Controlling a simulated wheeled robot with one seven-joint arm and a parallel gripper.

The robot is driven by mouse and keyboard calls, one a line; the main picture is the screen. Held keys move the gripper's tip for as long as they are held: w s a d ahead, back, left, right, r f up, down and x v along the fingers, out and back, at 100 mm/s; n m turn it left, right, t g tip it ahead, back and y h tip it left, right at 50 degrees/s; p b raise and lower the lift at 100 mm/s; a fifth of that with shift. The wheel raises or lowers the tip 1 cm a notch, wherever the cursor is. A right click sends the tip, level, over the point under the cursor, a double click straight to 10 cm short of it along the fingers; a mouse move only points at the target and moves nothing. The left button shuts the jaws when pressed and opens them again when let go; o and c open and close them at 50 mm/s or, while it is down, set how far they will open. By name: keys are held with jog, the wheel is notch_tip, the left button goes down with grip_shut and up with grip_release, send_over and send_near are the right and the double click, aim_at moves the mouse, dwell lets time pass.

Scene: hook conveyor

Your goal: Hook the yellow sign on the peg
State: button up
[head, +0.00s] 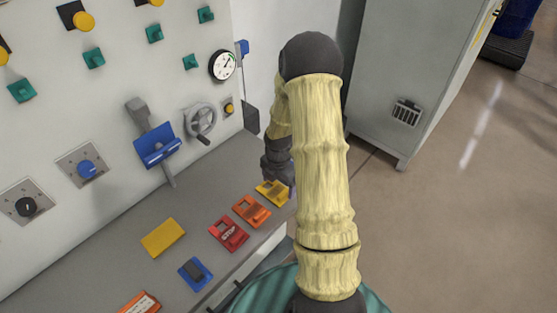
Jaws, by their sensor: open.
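A yellow sign-like piece (272,194) with a dark patch lies on the grey ledge, right by my gripper. A second, plain yellow plate (163,238) lies flat further left on the ledge; I cannot tell which is the yellow sign. My gripper (282,180) is open, just above the right-hand yellow piece, and partly hidden behind my arm. I cannot see whether it touches the piece. Several teal peg-like parts stick out of the wall panel, one of them (190,62) near the gauge; which peg is meant is unclear.
On the ledge (215,172) lie an orange piece (252,210), a red piece (229,233), a blue piece (195,274) and an orange-red one (140,303). A handwheel (200,122), blue lever block (157,148) and gauge (223,65) project from the panel. A grey cabinet (400,70) stands right.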

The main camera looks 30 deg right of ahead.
notch_tip(320, 180, up, 13)
jog(key=shift+s, duration=0.15)
jog(key=shift+a, duration=0.1)
dwell(0.5)
jog(key=s+a+r+m+t, duration=0.2)
jog(key=s+a+r+m, duration=0.3)
jog(key=s+a+m, duration=0.7)
jog(key=a+m, duration=0.1)
jog(key=m, duration=0.9)
jog(key=shift+t, duration=0.3)
jog(key=shift+s+r, duration=0.1)
jog(key=shift+r, duration=0.05)
